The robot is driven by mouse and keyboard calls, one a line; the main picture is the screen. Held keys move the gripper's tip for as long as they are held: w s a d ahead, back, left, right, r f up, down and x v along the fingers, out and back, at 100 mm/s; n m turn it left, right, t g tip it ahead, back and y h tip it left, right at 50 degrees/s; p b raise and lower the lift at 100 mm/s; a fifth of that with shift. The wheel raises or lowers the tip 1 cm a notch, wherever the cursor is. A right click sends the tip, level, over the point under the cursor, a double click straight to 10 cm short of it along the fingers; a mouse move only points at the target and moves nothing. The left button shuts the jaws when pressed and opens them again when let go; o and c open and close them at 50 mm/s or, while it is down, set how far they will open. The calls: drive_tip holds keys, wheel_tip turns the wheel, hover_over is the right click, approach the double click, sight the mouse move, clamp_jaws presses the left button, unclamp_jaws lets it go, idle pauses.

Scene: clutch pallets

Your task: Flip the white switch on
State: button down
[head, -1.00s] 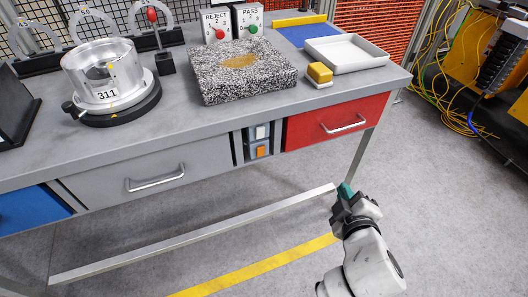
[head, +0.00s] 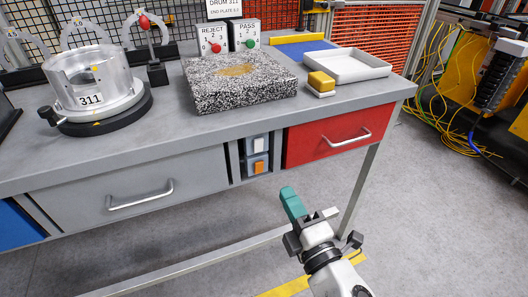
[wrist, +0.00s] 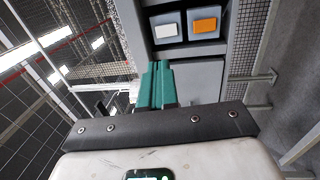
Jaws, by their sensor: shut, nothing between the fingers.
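The white switch (head: 257,144) sits in a grey panel between the grey drawer and the red drawer, under the bench top. An orange switch (head: 258,167) is just below it. In the wrist view the white switch (wrist: 166,30) is left of the orange switch (wrist: 205,26). My gripper (head: 290,199), with teal fingers, is shut and empty. It is in front of and below the panel, to the right of the switches in the head view, and apart from them. In the wrist view the closed fingertips (wrist: 157,66) lie just below the white switch in the picture.
The red drawer (head: 338,140) with its bar handle is right of the panel, and the grey drawer (head: 132,185) is left. A speckled block (head: 235,95), the 311 drum (head: 95,85) and a white tray (head: 350,68) stand on the bench. A bench leg (head: 358,190) stands at right.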

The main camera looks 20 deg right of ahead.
sight(259, 143)
drive_tip(key=w, duration=0.4)
drive_tip(key=w+r+p, duration=0.1)
drive_tip(key=w, duration=0.4)
drive_tip(key=w+r+p, duration=0.1)
drive_tip(key=w, duration=0.3)
drive_tip(key=shift+w, duration=0.4)
drive_tip(key=shift+p, duration=0.45)
drive_tip(key=shift+w+r+p, duration=0.15)
drive_tip(key=shift+r+p, duration=0.25)
drive_tip(key=shift+p, duration=0.75)
drive_tip(key=shift+f+b, duration=0.35)
drive_tip(key=shift+b, duration=0.1)
